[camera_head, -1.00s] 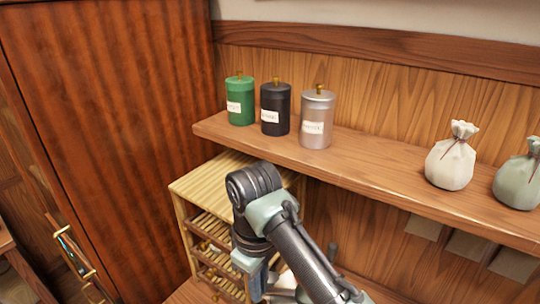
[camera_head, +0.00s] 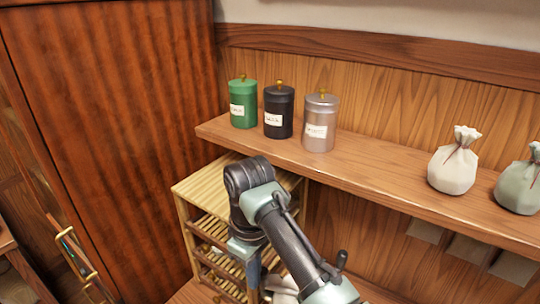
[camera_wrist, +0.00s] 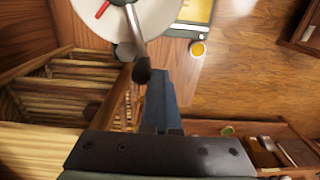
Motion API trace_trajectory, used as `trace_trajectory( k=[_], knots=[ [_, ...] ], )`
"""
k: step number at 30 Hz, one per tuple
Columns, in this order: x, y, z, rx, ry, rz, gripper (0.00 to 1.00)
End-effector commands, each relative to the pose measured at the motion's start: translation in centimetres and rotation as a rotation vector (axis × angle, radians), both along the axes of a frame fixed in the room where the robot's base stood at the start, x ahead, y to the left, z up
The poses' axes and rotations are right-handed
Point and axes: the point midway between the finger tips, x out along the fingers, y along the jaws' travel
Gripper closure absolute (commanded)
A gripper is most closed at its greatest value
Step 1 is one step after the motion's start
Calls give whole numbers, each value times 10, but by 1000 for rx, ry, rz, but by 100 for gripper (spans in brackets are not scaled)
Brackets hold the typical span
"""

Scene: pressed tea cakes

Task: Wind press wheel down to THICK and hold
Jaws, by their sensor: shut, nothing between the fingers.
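In the wrist view a pale round disc (camera_wrist: 150,18) with a red pointer (camera_wrist: 103,9) shows at the top, cut off by the frame. A grey metal bar with a dark knob (camera_wrist: 141,74) crosses it towards me; it looks like the press wheel's crank. My gripper (camera_wrist: 160,74) is shut and empty, its blue-grey fingers just right of the knob. I cannot tell whether they touch it. No THICK mark is readable.
A slatted wooden rack (camera_head: 205,187) stands left of my arm. A shelf above holds green (camera_head: 243,104), black (camera_head: 278,112) and silver (camera_head: 319,124) canisters and two cloth bags.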

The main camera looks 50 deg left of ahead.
Motion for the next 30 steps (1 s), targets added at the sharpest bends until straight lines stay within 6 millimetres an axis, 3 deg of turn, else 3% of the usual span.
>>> trace_trajectory(
  k=[23,30],
  knots=[
    [12,-3,1,-1,-8,-8,100],
    [7,-5,2,-2,-6,-7,100]
  ],
)
